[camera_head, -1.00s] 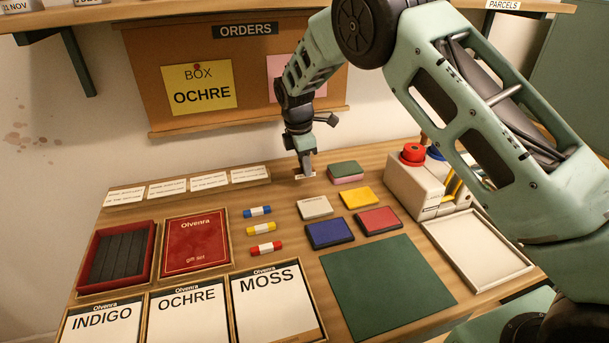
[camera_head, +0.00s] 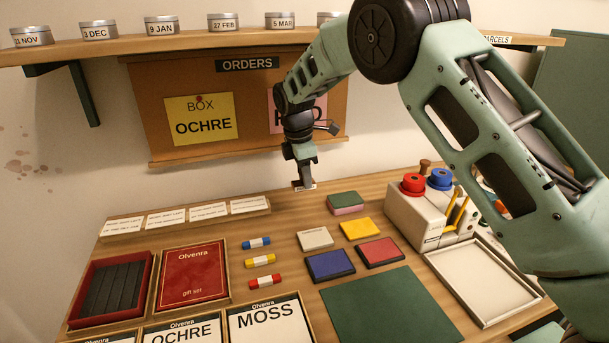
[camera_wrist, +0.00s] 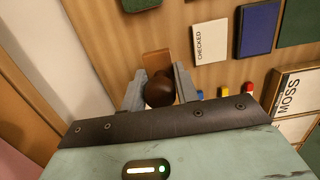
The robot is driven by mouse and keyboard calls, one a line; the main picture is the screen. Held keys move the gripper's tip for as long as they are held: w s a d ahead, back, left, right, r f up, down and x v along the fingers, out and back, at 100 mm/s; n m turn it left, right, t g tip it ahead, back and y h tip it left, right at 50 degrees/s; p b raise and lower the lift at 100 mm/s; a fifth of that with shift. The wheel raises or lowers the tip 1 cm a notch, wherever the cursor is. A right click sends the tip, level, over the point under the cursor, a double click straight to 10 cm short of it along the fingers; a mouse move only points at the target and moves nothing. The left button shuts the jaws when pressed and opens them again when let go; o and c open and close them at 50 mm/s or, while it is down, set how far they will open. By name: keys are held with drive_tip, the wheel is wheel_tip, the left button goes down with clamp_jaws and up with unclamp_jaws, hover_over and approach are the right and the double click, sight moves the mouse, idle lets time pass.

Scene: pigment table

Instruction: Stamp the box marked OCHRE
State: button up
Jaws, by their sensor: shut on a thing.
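My gripper (camera_head: 303,183) is shut on a wooden stamp, held above the back of the table. In the wrist view, the jaws (camera_wrist: 158,82) close around the dark brown round knob of the stamp (camera_wrist: 160,92), with a lighter brown block beyond it. The stamp's underside is hidden. The box marked OCHRE (camera_head: 187,334) lies at the front left, between the MOSS box (camera_head: 266,320) and another box, cut off by the lower edge. A yellow card reading BOX OCHRE (camera_head: 200,118) hangs on the orders board. Blue (camera_head: 330,265), red (camera_head: 380,252) and yellow (camera_head: 360,229) pads lie mid-table.
A white CHECKED card (camera_head: 315,239) and a green-and-pink block (camera_head: 345,202) lie near the pads. A green mat (camera_head: 390,307) is bare. A pale tray (camera_head: 485,280) and a block with red and blue knobs (camera_head: 412,220) stand right. A red gift set (camera_head: 193,274) lies left.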

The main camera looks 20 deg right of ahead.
drive_tip(key=s+d+p, duration=0.4)
drive_tip(key=s+d, duration=0.3)
drive_tip(key=d, duration=0.1)
drive_tip(key=b, duration=0.2)
hover_over(383, 249)
drive_tip(key=f, duration=0.7)
drive_tip(key=shift+a+f, duration=0.2)
drive_tip(key=shift+f, duration=0.2)
drive_tip(key=shift+f, duration=0.55)
idle(1.4)
drive_tip(key=shift+r, duration=0.1)
wheel_tip(383, 249, up, 7)
drive_tip(key=p, duration=0.6)
drive_tip(key=shift+p, duration=0.3)
